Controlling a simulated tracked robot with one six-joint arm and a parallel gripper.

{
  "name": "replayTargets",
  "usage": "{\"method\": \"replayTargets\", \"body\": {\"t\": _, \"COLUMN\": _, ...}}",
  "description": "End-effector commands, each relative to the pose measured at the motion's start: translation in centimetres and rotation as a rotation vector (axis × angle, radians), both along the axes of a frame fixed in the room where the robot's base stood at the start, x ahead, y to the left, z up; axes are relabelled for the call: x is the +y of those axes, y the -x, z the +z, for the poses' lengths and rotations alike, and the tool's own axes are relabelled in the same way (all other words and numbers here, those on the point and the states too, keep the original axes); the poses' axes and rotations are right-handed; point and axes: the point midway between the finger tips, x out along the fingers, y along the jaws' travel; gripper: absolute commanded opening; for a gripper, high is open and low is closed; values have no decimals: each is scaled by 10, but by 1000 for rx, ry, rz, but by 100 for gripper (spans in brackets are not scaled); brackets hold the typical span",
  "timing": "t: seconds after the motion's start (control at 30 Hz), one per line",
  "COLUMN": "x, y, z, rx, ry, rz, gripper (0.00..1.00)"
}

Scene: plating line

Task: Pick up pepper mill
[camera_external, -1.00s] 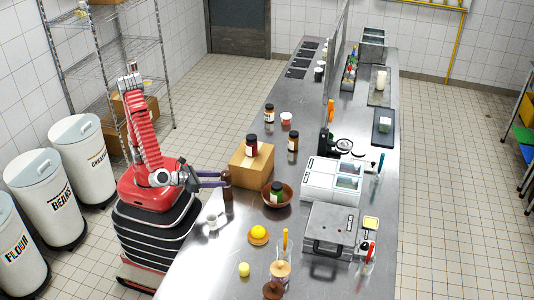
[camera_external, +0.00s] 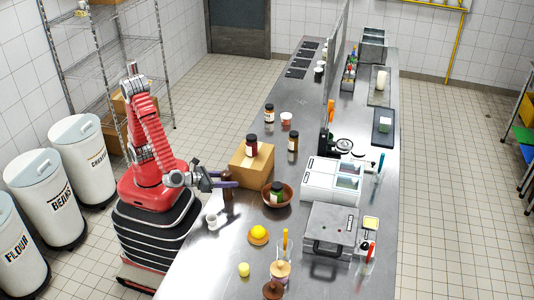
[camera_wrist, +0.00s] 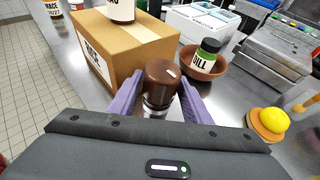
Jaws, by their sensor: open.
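The pepper mill (camera_external: 228,188) is a dark brown turned mill standing upright near the left edge of the steel counter (camera_external: 215,258). In the wrist view the mill (camera_wrist: 161,82) shows its rounded brown head and a metallic band below. My gripper (camera_external: 222,185) is open, with its purple fingers on either side of the mill. In the wrist view my gripper (camera_wrist: 158,97) has one finger left and one finger right of the mill's upper part. I cannot tell whether either finger touches it. The mill's lower part is hidden by my gripper in the wrist view.
A cardboard box (camera_external: 251,166) with a jar (camera_external: 251,145) on top stands just behind the mill. A yellow fruit (camera_external: 258,232) lies nearer the camera.

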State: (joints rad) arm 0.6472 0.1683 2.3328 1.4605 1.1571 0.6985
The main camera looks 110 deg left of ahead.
Motion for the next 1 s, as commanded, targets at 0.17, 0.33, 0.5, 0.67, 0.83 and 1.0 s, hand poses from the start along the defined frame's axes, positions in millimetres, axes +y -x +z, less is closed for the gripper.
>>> {"method": "replayTargets", "body": {"t": 0.17, "x": 15, "y": -14, "z": -10, "rx": 2, "ry": 0, "rz": 3, "gripper": 44}}
{"method": "replayTargets", "body": {"t": 0.33, "x": 19, "y": -19, "z": -12, "rx": 1, "ry": 0, "rz": 1, "gripper": 44}}
{"method": "replayTargets", "body": {"t": 0.5, "x": 19, "y": -19, "z": -12, "rx": 1, "ry": 1, "rz": 0, "gripper": 44}}
{"method": "replayTargets", "body": {"t": 0.67, "x": 19, "y": -19, "z": -12, "rx": 1, "ry": 1, "rz": 0, "gripper": 44}}
{"method": "replayTargets", "body": {"t": 0.83, "x": 19, "y": -19, "z": -12, "rx": 1, "ry": 1, "rz": 0, "gripper": 44}}
{"method": "replayTargets", "body": {"t": 1.0, "x": 19, "y": -19, "z": -12, "rx": 1, "ry": 1, "rz": 0, "gripper": 33}}
